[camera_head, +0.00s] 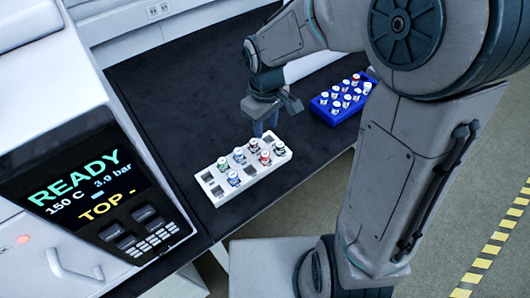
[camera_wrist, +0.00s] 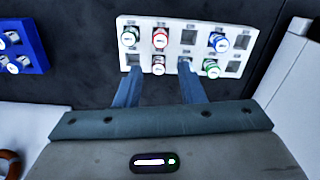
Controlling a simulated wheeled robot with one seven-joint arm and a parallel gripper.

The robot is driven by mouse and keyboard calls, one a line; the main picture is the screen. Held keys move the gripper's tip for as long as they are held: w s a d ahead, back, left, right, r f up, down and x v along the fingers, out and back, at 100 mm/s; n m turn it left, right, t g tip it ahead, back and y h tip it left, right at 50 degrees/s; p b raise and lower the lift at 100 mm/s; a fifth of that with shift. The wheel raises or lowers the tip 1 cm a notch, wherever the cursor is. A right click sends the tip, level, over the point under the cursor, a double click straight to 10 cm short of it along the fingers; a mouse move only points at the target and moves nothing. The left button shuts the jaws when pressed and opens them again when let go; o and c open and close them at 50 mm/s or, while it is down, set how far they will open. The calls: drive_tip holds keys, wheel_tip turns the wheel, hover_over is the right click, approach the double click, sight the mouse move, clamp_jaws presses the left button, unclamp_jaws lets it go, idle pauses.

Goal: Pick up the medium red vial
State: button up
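A white rack (camera_wrist: 174,52) holds several capped vials in two rows; it also stands on the dark bench in the head view (camera_head: 252,178). Two red-banded vials show in the wrist view: one in the far row (camera_wrist: 160,39) and a smaller-looking one in the near row (camera_wrist: 158,67). I cannot tell surely which is the medium one. My gripper (camera_wrist: 158,72) is open, its blue fingers pointing at the rack, with the near-row red vial between the fingertips and nothing gripped. In the head view my gripper (camera_head: 265,126) is at the rack's far side.
Green-banded vials (camera_wrist: 130,38) (camera_wrist: 211,69) and a blue-banded vial (camera_wrist: 218,42) share the rack, which has some empty slots. A blue rack (camera_head: 321,109) of white-capped vials stands at the right. A machine with a READY display (camera_head: 78,178) stands at the left.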

sight(265, 154)
wheel_tip(265, 154, down, 14)
drive_tip(key=shift+w+b, duration=0.1)
drive_tip(key=shift+b, duration=0.2)
idle(0.3)
drive_tip(key=c, duration=0.8)
